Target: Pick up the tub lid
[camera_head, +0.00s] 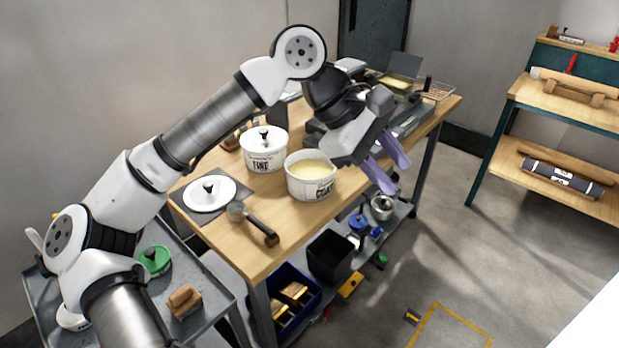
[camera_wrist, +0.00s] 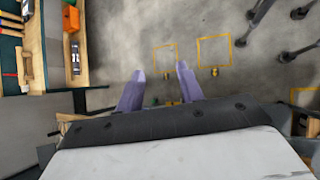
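A round white lid with a black knob (camera_head: 209,193) lies flat on a dark mat (camera_head: 184,207) at the left end of the wooden workbench. An open white tub (camera_head: 309,187) with pale yellow contents stands to its right. A second white tub, marked FINE (camera_head: 262,157), stands behind them with its own black-knobbed lid on. My gripper (camera_head: 397,176) has purple fingers, spread apart and empty. It is beyond the bench's right edge, well to the right of the loose lid. In the wrist view my gripper (camera_wrist: 160,71) is over the floor, and no lid shows there.
A brush-like tool with a dark handle (camera_head: 254,225) lies in front of the loose lid. A grey cart (camera_head: 209,287) with a green-topped item (camera_head: 154,260) stands at lower left. Shelves with rolls (camera_head: 561,180) stand at right. Open floor lies between bench and shelves.

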